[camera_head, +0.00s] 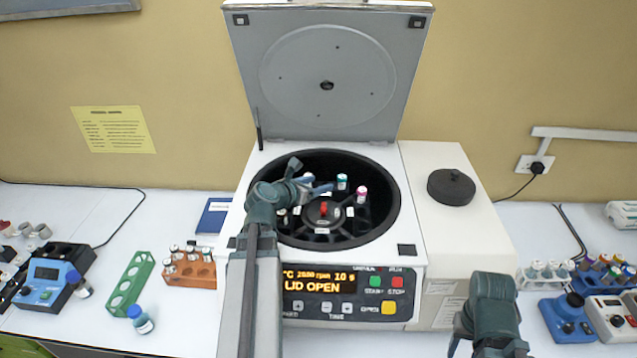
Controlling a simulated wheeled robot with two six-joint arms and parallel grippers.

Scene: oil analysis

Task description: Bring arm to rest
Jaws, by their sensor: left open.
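My left arm reaches up over the front of the centrifuge (270,160). Its gripper (318,184) is open above the left part of the round black rotor chamber, with nothing visible between its fingers. Several capped tubes stand in the rotor, among them a teal-capped one (342,182) and a pink-capped one (361,194). The rotor has a red centre knob (323,209). The gripper and wrist hide part of the rotor's left side. A part of my right arm shows at the lower right; its gripper is not visible.
The raised centrifuge lid (385,95) stands behind the chamber. The display (318,281) reads "LID OPEN". An orange rack (190,272) with tubes, a green rack (125,290) and a blue-capped bottle (141,320) are left. More tubes and blue devices (567,318) are at right.

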